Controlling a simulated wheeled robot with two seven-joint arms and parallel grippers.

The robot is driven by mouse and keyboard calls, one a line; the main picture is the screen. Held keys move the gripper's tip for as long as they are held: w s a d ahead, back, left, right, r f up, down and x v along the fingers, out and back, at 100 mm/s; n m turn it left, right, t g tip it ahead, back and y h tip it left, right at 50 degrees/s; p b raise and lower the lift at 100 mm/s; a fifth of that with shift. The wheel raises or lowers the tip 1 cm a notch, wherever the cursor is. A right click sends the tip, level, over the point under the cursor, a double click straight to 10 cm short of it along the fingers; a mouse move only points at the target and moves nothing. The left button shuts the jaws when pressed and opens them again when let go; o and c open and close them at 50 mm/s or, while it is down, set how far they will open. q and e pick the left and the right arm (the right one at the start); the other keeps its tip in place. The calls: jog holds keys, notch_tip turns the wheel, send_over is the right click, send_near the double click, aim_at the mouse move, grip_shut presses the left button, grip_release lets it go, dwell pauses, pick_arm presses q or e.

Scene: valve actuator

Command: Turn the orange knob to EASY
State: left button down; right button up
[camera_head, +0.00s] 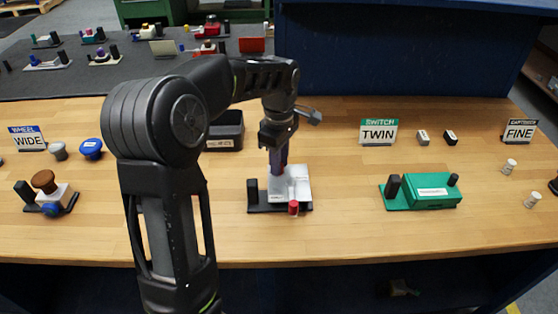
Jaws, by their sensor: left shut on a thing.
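My left gripper (278,148) reaches over a white block device on a black base (265,208) in the middle of the table. It points down and is shut on a dark purple upright part (278,164) above the white block (291,188). A red cylinder (293,207) stands at the block's front edge. I see no clearly orange knob and cannot read the word EASY; the gripper covers part of the device. At the left, a brown knob (43,181) sits on another white block (59,194). My right gripper is not in view.
A green device (425,202) stands to the right, behind it a TWIN sign (378,132). A black bin (226,137) stands behind my arm. WIDE (27,138) and FINE (519,131) signs stand at the sides. A dark blue panel (400,50) rises behind the table.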

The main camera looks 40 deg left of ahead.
pick_arm(q)
jog(key=shift+n, duration=0.3)
jog(key=c, duration=1.2)
grip_release()
jog(key=shift+r, duration=0.15)
notch_tip(320, 180, up, 8)
jog(key=shift+f+b, duration=0.2)
jog(key=shift+b, duration=0.1)
jog(key=shift+f, duration=0.1)
